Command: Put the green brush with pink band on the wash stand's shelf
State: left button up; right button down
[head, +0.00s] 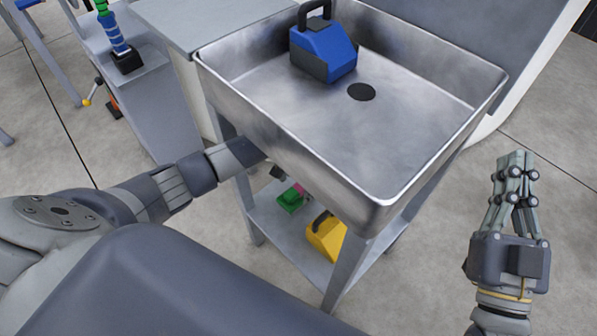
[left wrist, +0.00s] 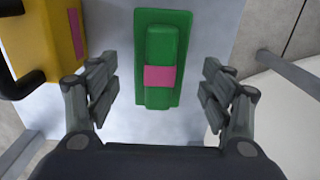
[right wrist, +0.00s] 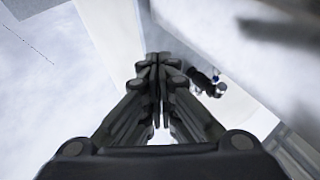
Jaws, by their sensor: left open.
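The green brush (head: 290,199) with a pink band appears to lie on the wash stand's lower shelf (head: 283,237), under the basin. In the left wrist view the brush (left wrist: 161,95) is upright in the picture, its pink band across the middle. My left gripper (left wrist: 158,82) is open, with a finger on either side of the brush and gaps between; it holds nothing. In the head view the basin partly hides the left gripper. My right gripper (head: 517,160) is shut and empty, out to the right of the stand.
A yellow brush-like block (head: 326,236) with a dark handle sits on the shelf nearby; it has a pink band in the left wrist view (left wrist: 74,32). A blue block with a black handle (head: 323,50) stands in the metal basin (head: 420,120). A stand leg (head: 347,272) borders the shelf.

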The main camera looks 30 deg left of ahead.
aim_at(298, 188)
pick_arm(q)
notch_tip(298, 188, up, 4)
jog(key=shift+r+p, duration=0.2)
jog(key=shift+p, duration=0.7)
jog(key=shift+r, duration=0.15)
pick_arm(e)
notch_tip(298, 188, down, 10)
jog(key=w+d+g+h, duration=0.1)
jog(key=g+h, duration=0.1)
jog(key=g, duration=0.3)
jog(key=shift+g, duration=0.4)
